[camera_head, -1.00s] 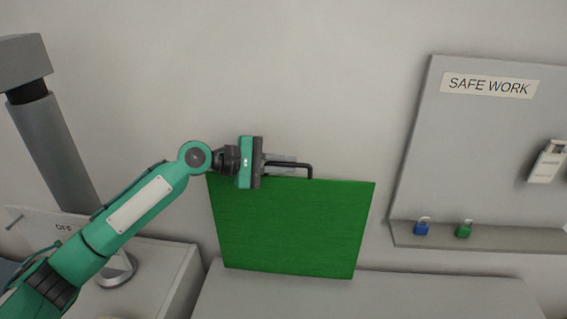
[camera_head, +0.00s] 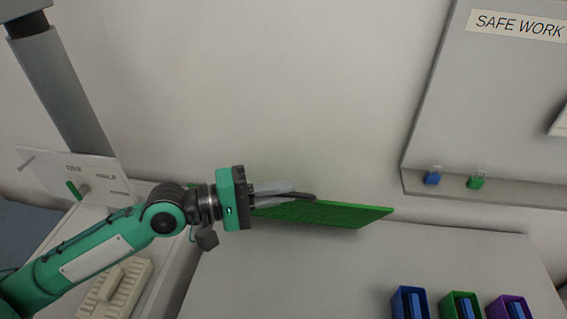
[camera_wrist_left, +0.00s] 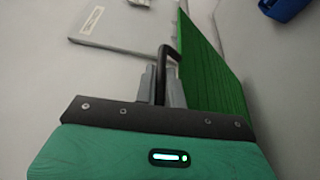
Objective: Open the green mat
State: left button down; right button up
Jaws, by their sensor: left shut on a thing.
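The green mat (camera_head: 335,213) is a flat panel with a dark handle, above the back of the grey bench near the wall. In the head view it shows strongly foreshortened, as a thin strip. In the left wrist view its green face (camera_wrist_left: 212,75) stands just right of my fingers. My left gripper (camera_head: 292,191) is shut on the dark handle (camera_wrist_left: 168,52), whose bar runs between the two grey fingers in the wrist view. My left wrist and fingers hide the mat's left end in the head view. My right gripper is not in view.
Blue (camera_head: 410,303), green (camera_head: 461,305) and purple (camera_head: 511,307) bins stand at the bench's front right. A grey board (camera_head: 425,150) with padlocks on its ledge is on the right wall. A switch panel (camera_head: 105,180) and cream tray (camera_head: 117,287) are at left. The bench middle is clear.

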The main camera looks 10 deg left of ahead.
pick_arm(q)
jog(key=s+f, duration=0.2)
jog(key=s, duration=0.1)
jog(key=shift+s+f, duration=0.15)
jog(key=shift+s, duration=0.05)
dwell(0.3)
